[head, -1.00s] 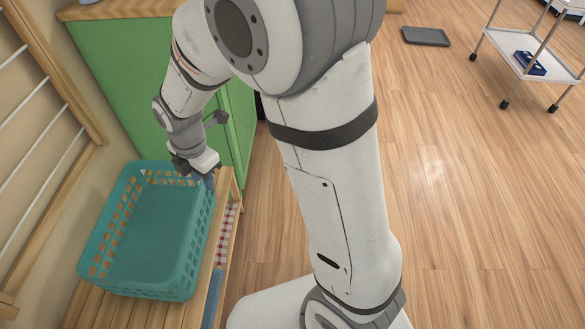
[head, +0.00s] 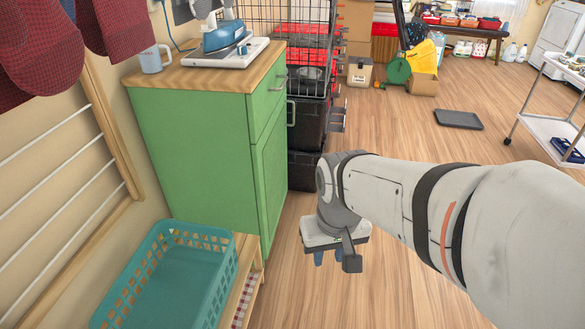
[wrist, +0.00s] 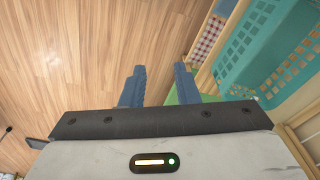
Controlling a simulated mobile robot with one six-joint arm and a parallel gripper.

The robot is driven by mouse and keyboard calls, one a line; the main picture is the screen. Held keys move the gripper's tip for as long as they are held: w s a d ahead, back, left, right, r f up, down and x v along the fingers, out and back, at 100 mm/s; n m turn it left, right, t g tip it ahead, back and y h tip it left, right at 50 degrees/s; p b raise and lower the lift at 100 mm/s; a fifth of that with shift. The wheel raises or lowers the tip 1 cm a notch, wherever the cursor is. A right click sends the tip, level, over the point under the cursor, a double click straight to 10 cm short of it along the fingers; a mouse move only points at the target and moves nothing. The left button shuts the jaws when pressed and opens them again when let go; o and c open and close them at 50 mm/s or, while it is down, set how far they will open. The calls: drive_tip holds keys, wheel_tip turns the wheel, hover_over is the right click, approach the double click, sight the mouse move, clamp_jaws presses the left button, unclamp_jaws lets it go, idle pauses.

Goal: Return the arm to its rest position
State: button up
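My gripper (head: 328,257) hangs over the wooden floor, to the right of the green cabinet and the teal basket in the head view. In the wrist view its two blue fingers (wrist: 160,82) stand apart with only floor and a strip of green between them. It is open and empty. My arm reaches in from the right side of the head view and bends down at the wrist.
A teal basket (head: 128,288) sits on a low wooden bench (head: 243,290) at the lower left. The green cabinet (head: 205,160) bears an iron (head: 222,38) and a mug (head: 155,60). Stacked black totes (head: 305,128) stand behind. A white cart (head: 545,125) is at right.

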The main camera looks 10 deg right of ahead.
wheel_tip(320, 180, up, 28)
drive_tip(key=t+p, duration=0.1)
drive_tip(key=p, duration=2.4)
drive_tip(key=shift+s+d, duration=0.1)
